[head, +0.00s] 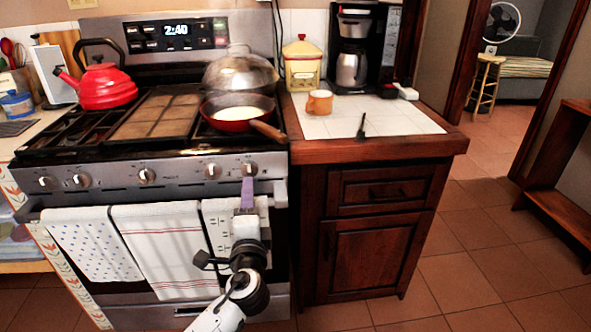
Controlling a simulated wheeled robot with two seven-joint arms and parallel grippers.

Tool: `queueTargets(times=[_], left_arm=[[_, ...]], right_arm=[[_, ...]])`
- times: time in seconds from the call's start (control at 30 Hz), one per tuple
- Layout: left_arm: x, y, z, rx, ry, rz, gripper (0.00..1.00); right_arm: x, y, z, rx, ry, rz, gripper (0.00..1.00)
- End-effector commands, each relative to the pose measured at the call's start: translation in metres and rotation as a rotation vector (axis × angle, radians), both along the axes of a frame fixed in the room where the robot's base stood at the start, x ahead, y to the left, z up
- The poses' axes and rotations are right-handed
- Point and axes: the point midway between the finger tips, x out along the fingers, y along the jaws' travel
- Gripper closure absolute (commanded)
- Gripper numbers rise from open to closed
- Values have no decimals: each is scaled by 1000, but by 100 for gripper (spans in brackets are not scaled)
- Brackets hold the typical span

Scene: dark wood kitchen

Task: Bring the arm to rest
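One arm of mine is in view in the head view. It comes in from the bottom, left of the middle, so I take it as the left. Its gripper (247,192) has purple fingertips and points up and forward, in front of the oven, just below the rightmost stove knob (249,168). The fingers show as one narrow purple strip, so I cannot tell whether they are open or shut. I see nothing held in them. My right gripper is not in view.
The stove (150,150) carries a red kettle (104,84), a red pan (238,112) and a domed metal lid (240,72). Towels (160,250) hang on the oven front. A counter (390,122) with a coffee maker (358,45) stands right. Floor (470,285) is free at right.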

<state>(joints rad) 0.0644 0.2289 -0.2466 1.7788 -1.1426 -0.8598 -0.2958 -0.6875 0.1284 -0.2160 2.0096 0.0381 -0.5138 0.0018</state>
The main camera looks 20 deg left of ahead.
Motion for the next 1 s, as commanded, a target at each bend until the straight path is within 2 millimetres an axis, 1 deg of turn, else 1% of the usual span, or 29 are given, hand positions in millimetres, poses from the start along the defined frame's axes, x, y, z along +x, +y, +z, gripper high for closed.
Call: queueTargets(times=[0.13, 0.17, 0.2, 0.27, 0.37, 0.4, 0.47, 0.5, 0.57, 0.6, 0.63, 0.7, 0.8, 0.9, 1.0], left_arm=[[0, 0, -2, -5, 3, -2, 45], [-1, -1, -5, -13, 8, -6, 45], [-4, -4, -11, -33, 18, -13, 45], [-10, -10, -29, -89, 44, -34, 45], [-32, -30, -76, -257, 115, -88, 45], [-46, -41, -98, -350, 149, -108, 45], [-71, -61, -132, -504, 202, -134, 45], [-90, -75, -152, -611, 233, -146, 45], [-121, -97, -179, -781, 277, -151, 45], [-142, -111, -192, -893, 301, -148, 45], [-158, -122, -201, -977, 318, -142, 45], [-193, -144, -216, -1162, 346, -115, 45], [-235, -170, -227, -1384, 366, -63, 45], [-262, -185, -230, -1535, 369, -12, 45], [-273, -192, -230, -1608, 365, 13, 45]], right_arm=[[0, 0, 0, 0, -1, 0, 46], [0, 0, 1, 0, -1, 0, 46], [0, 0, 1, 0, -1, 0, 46], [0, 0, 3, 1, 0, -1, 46], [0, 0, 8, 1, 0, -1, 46], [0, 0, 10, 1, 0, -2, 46], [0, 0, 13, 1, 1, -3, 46], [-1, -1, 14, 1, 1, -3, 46], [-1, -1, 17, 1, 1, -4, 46], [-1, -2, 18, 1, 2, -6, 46], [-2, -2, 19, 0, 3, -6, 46], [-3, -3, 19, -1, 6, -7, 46], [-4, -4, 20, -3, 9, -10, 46], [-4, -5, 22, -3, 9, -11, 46], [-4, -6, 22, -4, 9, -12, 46]])
